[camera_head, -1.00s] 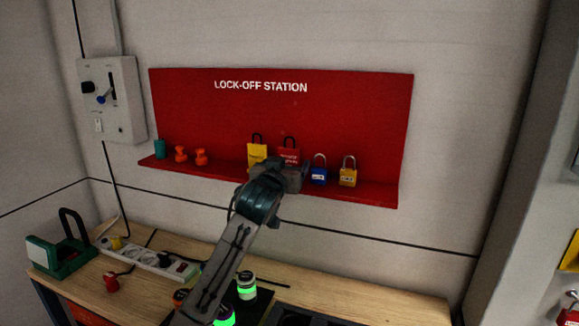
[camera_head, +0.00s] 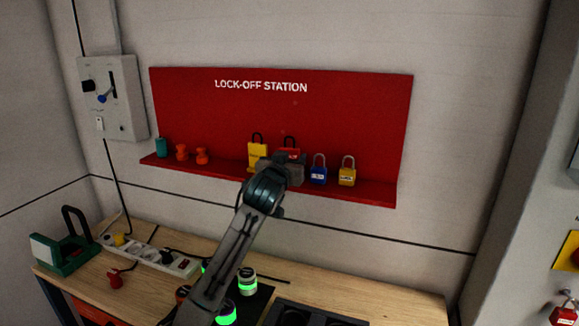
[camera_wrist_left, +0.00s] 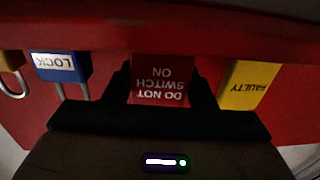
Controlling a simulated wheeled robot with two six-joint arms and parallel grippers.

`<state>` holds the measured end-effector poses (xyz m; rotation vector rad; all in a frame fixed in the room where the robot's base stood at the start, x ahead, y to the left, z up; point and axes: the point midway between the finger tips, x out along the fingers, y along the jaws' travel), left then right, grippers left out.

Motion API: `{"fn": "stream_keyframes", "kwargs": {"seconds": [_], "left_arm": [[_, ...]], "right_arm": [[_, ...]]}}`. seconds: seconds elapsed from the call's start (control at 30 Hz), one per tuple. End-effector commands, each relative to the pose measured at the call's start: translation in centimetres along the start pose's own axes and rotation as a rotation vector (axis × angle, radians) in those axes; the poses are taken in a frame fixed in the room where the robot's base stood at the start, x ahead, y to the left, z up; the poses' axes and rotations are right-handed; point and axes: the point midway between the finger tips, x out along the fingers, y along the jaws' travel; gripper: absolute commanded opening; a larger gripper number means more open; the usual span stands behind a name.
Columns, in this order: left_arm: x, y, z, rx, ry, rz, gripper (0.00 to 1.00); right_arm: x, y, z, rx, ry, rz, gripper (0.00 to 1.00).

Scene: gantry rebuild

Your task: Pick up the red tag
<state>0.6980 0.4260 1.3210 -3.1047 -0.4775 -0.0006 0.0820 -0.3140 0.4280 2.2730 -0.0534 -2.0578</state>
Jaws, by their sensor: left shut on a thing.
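The red tag (camera_head: 291,152), with a black loop on top, stands upright at the red lock-off board, between a yellow tag (camera_head: 257,152) and a blue padlock (camera_head: 318,172). My left gripper (camera_head: 291,162) is in front of it and hides its lower part. In the left wrist view, the red tag (camera_wrist_left: 161,80) reads "DO NOT SWITCH ON" upside down and sits between the two fingers, which are shut on it. Whether its lower edge touches the shelf is hidden. My right gripper is in no view.
The red shelf (camera_head: 365,193) also holds a yellow padlock (camera_head: 347,174), two orange pieces (camera_head: 202,156) and a teal cylinder (camera_head: 162,147). The neighbouring yellow tag (camera_wrist_left: 245,86) and blue padlock (camera_wrist_left: 62,67) flank the fingers closely. A wooden bench (camera_head: 330,292) is below.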

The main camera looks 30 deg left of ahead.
Motion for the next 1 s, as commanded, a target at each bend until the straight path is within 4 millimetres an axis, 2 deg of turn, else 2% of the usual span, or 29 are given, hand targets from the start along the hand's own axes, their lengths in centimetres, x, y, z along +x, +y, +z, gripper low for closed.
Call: {"fn": "stream_keyframes", "kwargs": {"seconds": [0.17,0.37,1.0], "left_arm": [[0.0,0.0,-0.4,0.000,0.000,-0.001,0.27],[0.0,0.0,-2.7,-0.002,0.006,0.000,0.27],[0.0,0.0,-18.3,-0.004,0.005,0.002,0.27]], "right_arm": [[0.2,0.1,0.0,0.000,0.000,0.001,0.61],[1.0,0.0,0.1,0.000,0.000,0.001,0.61],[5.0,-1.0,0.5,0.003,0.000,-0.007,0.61]]}}
